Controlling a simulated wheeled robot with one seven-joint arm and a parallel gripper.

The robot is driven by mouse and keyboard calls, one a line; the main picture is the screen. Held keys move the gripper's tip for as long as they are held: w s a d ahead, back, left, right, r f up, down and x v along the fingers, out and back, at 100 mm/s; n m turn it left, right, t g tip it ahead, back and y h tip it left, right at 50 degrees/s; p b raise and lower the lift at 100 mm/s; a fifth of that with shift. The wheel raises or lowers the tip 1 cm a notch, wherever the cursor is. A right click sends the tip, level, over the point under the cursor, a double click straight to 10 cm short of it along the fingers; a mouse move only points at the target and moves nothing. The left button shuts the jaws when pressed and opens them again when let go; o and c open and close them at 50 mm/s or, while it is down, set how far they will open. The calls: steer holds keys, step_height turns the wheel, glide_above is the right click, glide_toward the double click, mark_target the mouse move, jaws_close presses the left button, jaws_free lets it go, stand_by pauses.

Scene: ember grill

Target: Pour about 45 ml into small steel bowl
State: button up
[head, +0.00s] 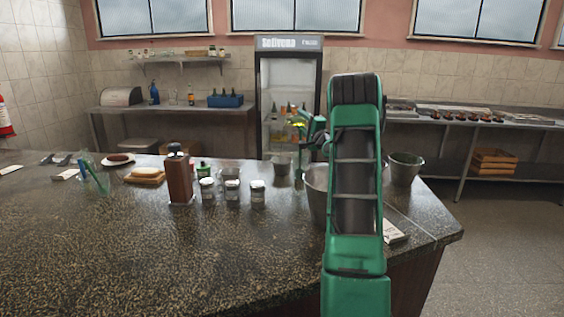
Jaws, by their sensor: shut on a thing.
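My gripper (302,136) is beyond my raised green arm, above the far side of the counter, and partly hidden by the arm. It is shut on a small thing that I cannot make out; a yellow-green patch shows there. Below it, a small steel vessel (282,164) stands on the counter, apart from the gripper. A larger steel vessel (316,190) is mostly hidden behind my arm. I cannot tell which of these is the small steel bowl, nor see any liquid.
Several lidded jars (232,193) and a brown wooden block (179,179) stand left of the vessels. A metal bucket (405,168) is right of my arm. A glass with green sticks (96,178) stands far left. The front of the speckled counter (150,260) is clear.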

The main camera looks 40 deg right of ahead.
steer(key=shift+f, duration=0.35)
steer(key=shift+r, duration=0.1)
steer(key=shift+r+n, duration=0.15)
steer(key=shift+n, duration=0.35)
steer(key=shift+f+m, duration=0.25)
steer(key=shift+m, duration=1.05)
step_height(320, 180, up, 7)
steer(key=shift+d+f, duration=0.1)
steer(key=shift+f, duration=0.05)
